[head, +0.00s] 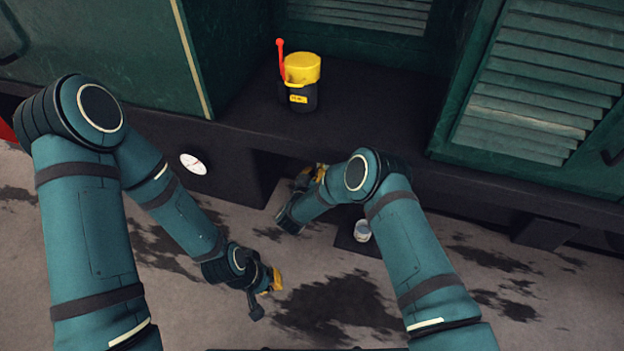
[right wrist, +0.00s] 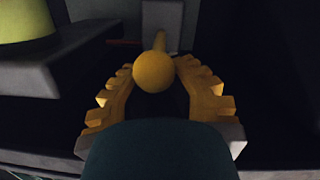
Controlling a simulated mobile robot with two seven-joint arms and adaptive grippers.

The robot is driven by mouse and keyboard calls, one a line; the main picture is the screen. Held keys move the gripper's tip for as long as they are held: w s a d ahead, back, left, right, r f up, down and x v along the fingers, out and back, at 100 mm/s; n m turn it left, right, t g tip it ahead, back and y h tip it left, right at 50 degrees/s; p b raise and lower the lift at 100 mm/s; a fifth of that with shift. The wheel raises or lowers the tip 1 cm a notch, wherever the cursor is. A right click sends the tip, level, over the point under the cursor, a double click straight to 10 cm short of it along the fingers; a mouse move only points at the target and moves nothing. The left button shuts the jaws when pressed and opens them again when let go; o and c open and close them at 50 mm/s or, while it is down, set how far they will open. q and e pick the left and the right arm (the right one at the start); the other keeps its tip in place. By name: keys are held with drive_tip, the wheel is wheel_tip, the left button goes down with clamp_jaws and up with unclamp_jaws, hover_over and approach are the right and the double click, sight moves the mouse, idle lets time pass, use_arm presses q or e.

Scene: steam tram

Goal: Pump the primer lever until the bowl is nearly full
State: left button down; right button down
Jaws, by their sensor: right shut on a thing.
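In the right wrist view, the lever (right wrist: 155,72) ends in a round yellow knob, with its yellow stem running away behind. My right gripper (right wrist: 156,85) is shut on it, one yellow toothed finger on each side. In the head view my right gripper (head: 314,174) is at the dark recess under the ledge, and my forearm and the recess hide the lever. A pale yellow-green rounded thing (right wrist: 25,22) shows at the wrist view's upper left; I cannot tell whether it is the bowl. My left gripper (head: 273,283) hangs low over the stained floor, away from the lever; its jaws are too small to read.
A black and yellow can (head: 302,85) with a red handle stands on the dark ledge (head: 375,110) between green louvred panels. A white round gauge (head: 193,163) is on the side below. A small grey cup (head: 362,230) sits beside my right arm. The floor in front is open.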

drive_tip(key=s+a+f+p, duration=0.1)
drive_tip(key=s+a, duration=0.2)
drive_tip(key=s, duration=0.6)
drive_tip(key=shift+a+f, duration=0.3)
drive_tip(key=shift+a, duration=0.1)
drive_tip(key=shift+s, duration=0.1)
wheel_tip(320, 180, up, 6)
drive_tip(key=w+d+g, duration=0.1)
drive_tip(key=w, duration=0.1)
drive_tip(key=shift+d+y+p, duration=0.2)
drive_tip(key=shift+y+p, duration=0.1)
drive_tip(key=shift+p, duration=0.1)
drive_tip(key=b+x, duration=0.2)
drive_tip(key=x, duration=0.7)
drive_tip(key=shift+f, duration=0.1)
drive_tip(key=shift+w+d, duration=0.2)
drive_tip(key=shift+w, duration=0.25)
